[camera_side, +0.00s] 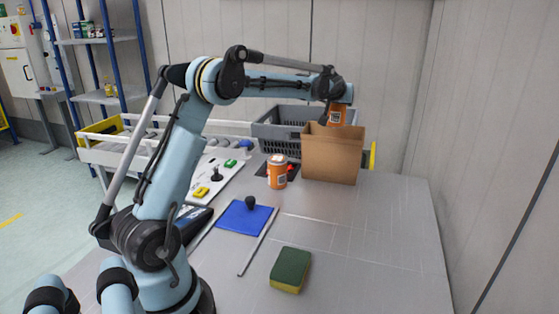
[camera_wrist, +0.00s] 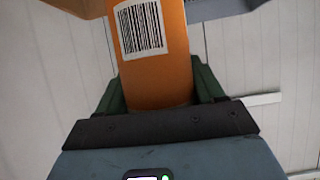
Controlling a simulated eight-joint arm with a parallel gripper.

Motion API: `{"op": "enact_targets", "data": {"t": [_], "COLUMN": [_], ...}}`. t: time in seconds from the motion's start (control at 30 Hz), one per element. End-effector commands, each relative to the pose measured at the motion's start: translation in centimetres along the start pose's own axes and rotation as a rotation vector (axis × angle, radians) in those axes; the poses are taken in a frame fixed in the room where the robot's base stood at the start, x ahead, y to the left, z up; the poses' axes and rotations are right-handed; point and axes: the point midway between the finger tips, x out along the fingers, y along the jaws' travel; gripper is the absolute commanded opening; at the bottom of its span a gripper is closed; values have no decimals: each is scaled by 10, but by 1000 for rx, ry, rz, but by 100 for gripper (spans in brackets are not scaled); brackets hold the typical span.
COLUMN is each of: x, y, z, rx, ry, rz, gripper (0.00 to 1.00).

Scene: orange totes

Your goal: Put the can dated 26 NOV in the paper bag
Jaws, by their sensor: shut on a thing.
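My gripper (camera_side: 338,101) is shut on an orange can (camera_side: 336,117) and holds it at the paper bag's open top. The can's lower part is hidden behind the bag's front wall. In the wrist view the held can (camera_wrist: 178,72) sits between the green fingers of my gripper (camera_wrist: 158,90), with a white barcode label towards the camera. No date is readable on it. The brown paper bag (camera_side: 331,158) stands upright on the table. A second orange can (camera_side: 277,174) with a white top stands left of the bag, its date too small to read.
A grey crate (camera_side: 272,131) stands behind the bag. A blue mat (camera_side: 244,219) with a dark knobbed object, a green and yellow sponge (camera_side: 290,270) and a white board (camera_side: 208,184) with small items lie nearer. The table's right side is clear.

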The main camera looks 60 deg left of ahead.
Motion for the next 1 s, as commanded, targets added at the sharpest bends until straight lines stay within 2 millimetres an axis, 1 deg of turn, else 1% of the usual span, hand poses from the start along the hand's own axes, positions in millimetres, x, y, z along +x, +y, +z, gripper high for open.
{"op": "enact_targets", "data": {"t": [0.07, 0.3, 0.47, 0.7, 0.8, 1.0], "x": [6, 25, 32, 46, 48, 48], "y": [-1, -1, -1, -1, -1, -1], "z": [8, 43, 55, 81, 86, 86], "rx": [-1, -1, -1, -1, -1, -1], "ry": [1, 1, 1, 1, 2, 1], "rz": [-3, -3, -2, -2, -2, -2], "gripper": [17, 17, 17, 17, 17, 17]}}
